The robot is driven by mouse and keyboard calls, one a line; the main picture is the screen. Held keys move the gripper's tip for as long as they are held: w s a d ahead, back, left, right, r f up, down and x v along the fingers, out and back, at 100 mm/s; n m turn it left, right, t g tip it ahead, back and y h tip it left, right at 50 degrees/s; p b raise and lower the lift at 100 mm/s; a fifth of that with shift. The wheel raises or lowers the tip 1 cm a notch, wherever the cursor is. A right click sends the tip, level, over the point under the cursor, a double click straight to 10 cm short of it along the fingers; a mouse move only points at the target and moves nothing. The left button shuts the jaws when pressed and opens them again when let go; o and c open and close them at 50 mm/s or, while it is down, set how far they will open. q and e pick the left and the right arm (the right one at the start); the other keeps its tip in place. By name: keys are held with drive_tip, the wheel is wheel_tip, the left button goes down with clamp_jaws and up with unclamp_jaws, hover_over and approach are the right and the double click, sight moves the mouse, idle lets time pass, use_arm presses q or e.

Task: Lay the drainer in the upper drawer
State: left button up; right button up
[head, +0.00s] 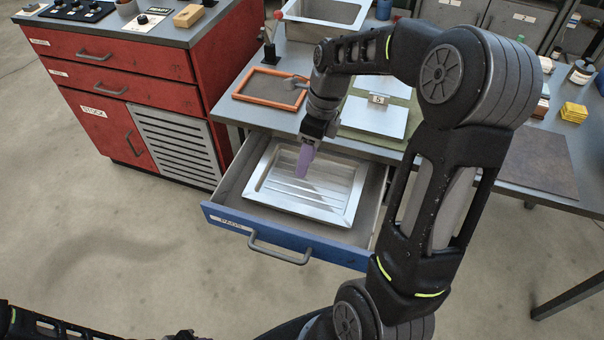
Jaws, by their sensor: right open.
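The drainer (277,191), a pale metal tray with slanting ribs, lies inside the open drawer (231,189) under the worktop. It looks roughly flat, and its right side is close to the drawer's right wall. The drawer has a blue front with a label and a grey handle. My right gripper (304,162), with mauve fingers, points down over the far middle of the drainer. It is open and holds nothing; whether its tips touch the drainer I cannot tell. My left gripper is not visible; only part of my left arm shows at the bottom left.
A red cabinet (108,85) stands left of the drawer. On the worktop are an orange frame (263,99), a sink basin (322,12), a board with a number plate (374,118), a dark mat (540,163) and yellow blocks (573,111). The floor before the drawer is clear.

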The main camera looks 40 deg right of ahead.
drive_tip(key=v, duration=0.2)
drive_tip(key=shift+r, duration=0.35)
drive_tip(key=shift+c, duration=0.3)
idle(1.1)
